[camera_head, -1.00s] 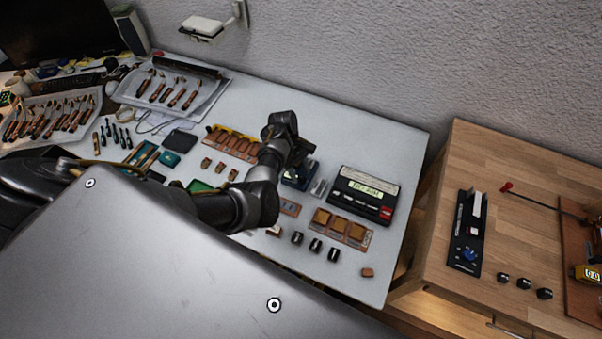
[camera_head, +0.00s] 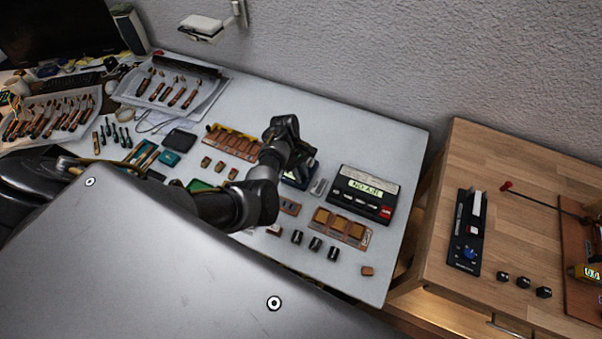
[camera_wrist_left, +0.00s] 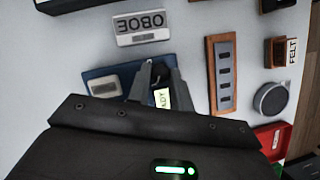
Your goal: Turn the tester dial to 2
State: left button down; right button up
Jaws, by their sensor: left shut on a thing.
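A small blue device (camera_wrist_left: 98,88), which I take to be the tester, lies on the white table. It has a grey panel and a lit label reading "ADY" (camera_wrist_left: 162,98), partly covered. In the head view the blue device (camera_head: 297,181) shows only partly behind my left gripper (camera_head: 296,160). In the left wrist view my left gripper (camera_wrist_left: 155,78) reaches down over the device, its fingers closed around a small dark knob, apparently the dial. The dial's mark and number are hidden. My right gripper is out of view.
A black box with a lit display (camera_head: 365,190) stands right of the gripper. An OBOE plate (camera_wrist_left: 141,27), a slotted brown strip (camera_wrist_left: 222,74) and a round grey piece (camera_wrist_left: 271,98) lie near the device. A black unit with a blue knob (camera_head: 470,253) is on the wooden bench.

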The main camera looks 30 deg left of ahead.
pick_arm(q)
jog(key=shift+m, duration=0.3)
jog(key=shift+w+r+m+g+y, duration=0.15)
jog(key=shift+m+g+y, duration=0.25)
jog(key=shift+m, duration=0.5)
jog(key=m, duration=0.2)
jog(key=shift+w+m+g+y, duration=0.1)
jog(key=shift+m+g+y, duration=0.2)
jog(key=shift+m+g, duration=0.1)
jog(key=m+y, duration=0.1)
jog(key=m, duration=0.2)
jog(key=shift+w+d+g, duration=0.1)
jog(key=shift+d+g, duration=0.05)
jog(key=shift+g, duration=0.25)
jog(key=shift+d+m+y, duration=0.15)
jog(key=shift+m+y, duration=0.35)
jog(key=shift+m, duration=1.2)
jog(key=shift+w, duration=0.1)
jog(key=c, duration=1.3)
grip_release()
jog(key=shift+o, duration=0.2)
